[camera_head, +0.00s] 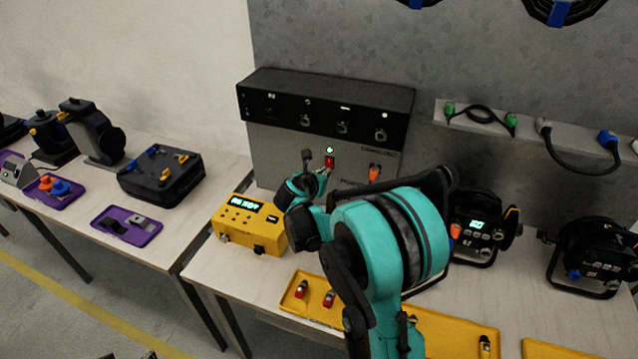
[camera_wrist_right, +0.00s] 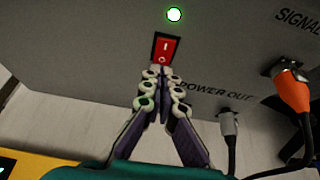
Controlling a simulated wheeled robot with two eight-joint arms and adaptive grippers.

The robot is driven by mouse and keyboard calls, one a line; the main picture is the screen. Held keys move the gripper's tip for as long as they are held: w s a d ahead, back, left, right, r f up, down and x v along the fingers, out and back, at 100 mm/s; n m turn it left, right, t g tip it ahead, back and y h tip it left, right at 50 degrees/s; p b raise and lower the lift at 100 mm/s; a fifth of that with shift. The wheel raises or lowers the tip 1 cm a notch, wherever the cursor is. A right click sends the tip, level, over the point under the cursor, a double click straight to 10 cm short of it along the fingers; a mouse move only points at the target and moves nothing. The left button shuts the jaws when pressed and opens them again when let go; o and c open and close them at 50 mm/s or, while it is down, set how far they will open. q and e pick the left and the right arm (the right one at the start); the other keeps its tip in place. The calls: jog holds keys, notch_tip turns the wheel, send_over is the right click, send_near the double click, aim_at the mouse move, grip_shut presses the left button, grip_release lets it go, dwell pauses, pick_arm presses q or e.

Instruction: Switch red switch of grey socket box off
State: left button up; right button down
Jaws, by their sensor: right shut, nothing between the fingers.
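The grey socket box (camera_head: 290,155) stands at the back of the table against the wall, with a black upper panel. Its red switch (camera_head: 329,162) is on the grey front and also shows in the right wrist view (camera_wrist_right: 164,48). A green-rimmed light (camera_wrist_right: 174,15) glows above the switch. My right gripper (camera_wrist_right: 158,71) is shut and empty, its fingertips at the lower edge of the switch; whether they touch cannot be told. A small dark piece (camera_head: 148,355) at the bottom edge in the head view may be my left gripper, mostly cut off.
An orange plug (camera_wrist_right: 293,95) and a grey plug (camera_wrist_right: 228,123) are in the box front, right of the gripper. A yellow device (camera_head: 245,228) stands close on the left. A yellow tray (camera_head: 312,308) lies in front.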

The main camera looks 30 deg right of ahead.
jog(key=shift+w+d, duration=0.35)
jog(key=shift+f, duration=0.1)
jog(key=shift+w+d+f, duration=0.15)
jog(key=shift+d, duration=0.1)
jog(key=shift+r+p, duration=0.5)
jog(key=shift+r, duration=0.4)
jog(key=shift+a, duration=0.1)
